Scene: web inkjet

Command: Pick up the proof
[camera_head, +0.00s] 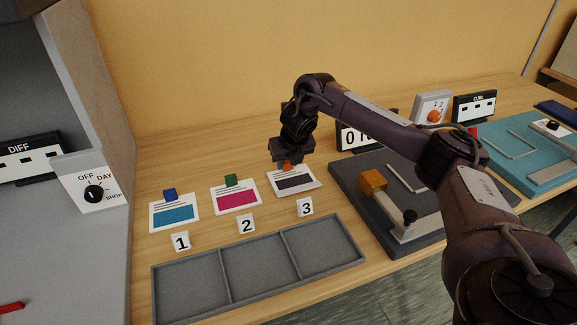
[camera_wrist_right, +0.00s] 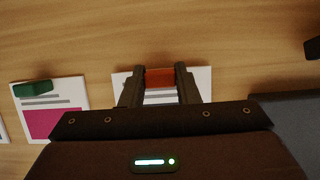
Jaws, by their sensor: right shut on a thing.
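Several proof cards lie in a row on the wooden table, each with a small coloured block at its top edge. The card with a blue block (camera_head: 174,213) is at the left. The card with a magenta patch and green block (camera_head: 236,199) is in the middle; it also shows in the right wrist view (camera_wrist_right: 55,122). The card with a dark patch (camera_head: 295,182) is at the right. My right gripper (camera_head: 287,163) is shut on that card's orange block (camera_wrist_right: 160,77), with the card under the fingers. Whether the card touches the table I cannot tell. My left gripper is not in view.
A grey three-part tray (camera_head: 224,297) lies in front, behind it number tags 1 (camera_head: 181,241), 2 (camera_head: 246,224) and 3 (camera_head: 305,207). A dark board (camera_head: 352,196) with an orange block (camera_head: 372,182) stands to the right. A grey cabinet wall (camera_head: 105,130) bounds the left.

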